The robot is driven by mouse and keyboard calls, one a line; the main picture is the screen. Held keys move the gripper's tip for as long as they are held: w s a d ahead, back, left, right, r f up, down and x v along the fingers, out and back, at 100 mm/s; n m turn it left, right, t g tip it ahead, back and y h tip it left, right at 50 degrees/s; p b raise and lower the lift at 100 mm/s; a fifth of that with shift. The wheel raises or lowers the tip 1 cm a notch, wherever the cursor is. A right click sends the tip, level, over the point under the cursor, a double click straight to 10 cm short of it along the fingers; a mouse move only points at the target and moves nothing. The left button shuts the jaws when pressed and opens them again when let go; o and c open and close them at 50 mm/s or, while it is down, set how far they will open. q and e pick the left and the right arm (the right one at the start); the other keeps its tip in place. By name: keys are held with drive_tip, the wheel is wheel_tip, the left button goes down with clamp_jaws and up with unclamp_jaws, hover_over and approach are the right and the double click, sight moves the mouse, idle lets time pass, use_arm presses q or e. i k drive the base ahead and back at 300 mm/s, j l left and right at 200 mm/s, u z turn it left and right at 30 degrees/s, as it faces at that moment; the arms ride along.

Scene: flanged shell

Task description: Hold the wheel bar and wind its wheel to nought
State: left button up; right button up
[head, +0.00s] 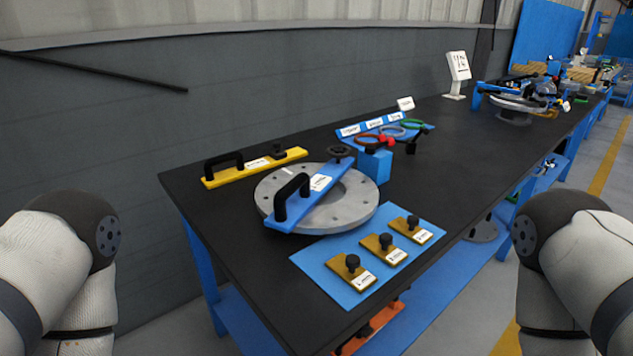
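The wheel bar, a blue bar with a white label (320,182), lies across a grey flanged ring (362,205) with bolt holes around its rim. A black arched handle (291,194) stands on its near end. A small black handwheel (341,151) sits at its far end. The wheel's reading is too small to tell. My left and right arms show at the picture's two edges, both away from the bar. Neither gripper is in view, and nothing is seen touching the bar.
A yellow bar (232,176) with a black handle and knob lies behind the ring. Several brass plates with black knobs (352,262) lie on a blue mat (316,262) in front. The black table's (225,229) near-left corner is clear.

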sight(339, 152)
drive_tip(key=i+l+u, duration=0.35)
drive_tip(key=l+u, duration=0.2)
drive_tip(key=l, duration=0.15)
drive_tip(key=i+l+u, duration=0.25)
drive_tip(key=l+u, duration=0.25)
drive_tip(key=l, duration=0.25)
drive_tip(key=l+u, duration=0.3)
drive_tip(key=l, duration=0.15)
drive_tip(key=k, duration=0.95)
drive_tip(key=i, duration=1)
